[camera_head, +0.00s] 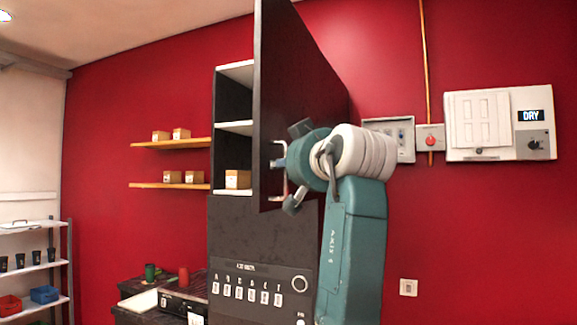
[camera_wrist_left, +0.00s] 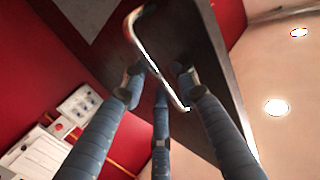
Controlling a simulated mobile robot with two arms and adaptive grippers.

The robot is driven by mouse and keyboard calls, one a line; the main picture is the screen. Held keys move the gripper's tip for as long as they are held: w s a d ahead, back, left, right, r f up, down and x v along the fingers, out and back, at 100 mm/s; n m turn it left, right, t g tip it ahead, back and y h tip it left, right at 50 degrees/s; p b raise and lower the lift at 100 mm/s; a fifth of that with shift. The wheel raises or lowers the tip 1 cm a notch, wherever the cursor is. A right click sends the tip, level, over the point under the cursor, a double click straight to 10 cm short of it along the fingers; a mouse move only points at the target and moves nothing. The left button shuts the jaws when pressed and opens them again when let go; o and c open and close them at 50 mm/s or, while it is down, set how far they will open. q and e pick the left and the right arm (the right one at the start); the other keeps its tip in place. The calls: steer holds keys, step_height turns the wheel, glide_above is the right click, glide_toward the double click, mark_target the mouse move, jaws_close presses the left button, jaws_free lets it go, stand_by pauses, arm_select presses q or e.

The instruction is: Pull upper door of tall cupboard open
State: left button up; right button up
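The tall black cupboard (camera_head: 265,245) stands in the middle of the head view. Its upper door (camera_head: 300,70) stands wide open, swung out toward me, and white shelves show inside to its left. The door's metal handle (camera_head: 285,186) is on its face near the lower free corner. My left gripper (camera_head: 288,165) is at the handle, its fingers spread apart. In the left wrist view the curved handle (camera_wrist_left: 150,60) runs between the blue fingers, which are spread apart around it. Contact is unclear. My right gripper is not in view.
Small boxes sit on wooden wall shelves (camera_head: 170,185) to the left, and one box (camera_head: 238,179) is in the cupboard. Wall panels (camera_head: 500,122) and a red-button switch (camera_head: 430,138) are on the red wall at right. A rack (camera_head: 35,268) stands far left.

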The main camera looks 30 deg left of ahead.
arm_select(q)
steer(key=v, duration=1.2)
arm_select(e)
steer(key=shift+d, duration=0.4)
arm_select(q)
steer(key=shift+d, duration=0.1)
